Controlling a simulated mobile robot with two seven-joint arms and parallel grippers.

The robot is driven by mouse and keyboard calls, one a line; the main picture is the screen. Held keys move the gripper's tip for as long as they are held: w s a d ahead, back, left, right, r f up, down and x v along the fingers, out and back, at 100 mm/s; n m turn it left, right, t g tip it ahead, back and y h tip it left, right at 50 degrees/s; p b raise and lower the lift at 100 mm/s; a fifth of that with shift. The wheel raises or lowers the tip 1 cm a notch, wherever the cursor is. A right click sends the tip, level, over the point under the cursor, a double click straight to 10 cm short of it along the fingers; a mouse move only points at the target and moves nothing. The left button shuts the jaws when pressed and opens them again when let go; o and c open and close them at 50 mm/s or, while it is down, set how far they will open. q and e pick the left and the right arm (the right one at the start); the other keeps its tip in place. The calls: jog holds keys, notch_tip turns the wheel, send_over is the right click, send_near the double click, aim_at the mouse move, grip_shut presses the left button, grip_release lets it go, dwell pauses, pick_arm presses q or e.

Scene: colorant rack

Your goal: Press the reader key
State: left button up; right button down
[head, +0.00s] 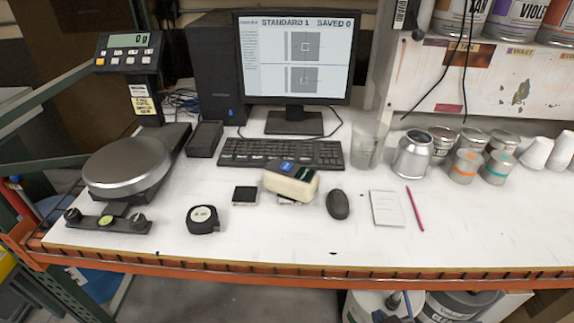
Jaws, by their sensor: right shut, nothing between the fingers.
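The reader appears to be the cream block-shaped device (291,186) with a small blue screen on top and a dark strip near it. It rests on the white bench at mid-picture, partly over a small pale piece. Its key is too small to make out clearly. My right gripper (395,299) shows only in small part at the bottom edge, below the bench front and well apart from the reader. It is shut and empty. My left gripper is not in view. The monitor (296,57) reads "STANDARD 1" and "SAVED 0".
A keyboard (281,153) lies behind the reader, a mouse (338,205) to its right and a black square (244,196) to its left. Cans (413,155) and cups stand right. The bench front is mostly clear.

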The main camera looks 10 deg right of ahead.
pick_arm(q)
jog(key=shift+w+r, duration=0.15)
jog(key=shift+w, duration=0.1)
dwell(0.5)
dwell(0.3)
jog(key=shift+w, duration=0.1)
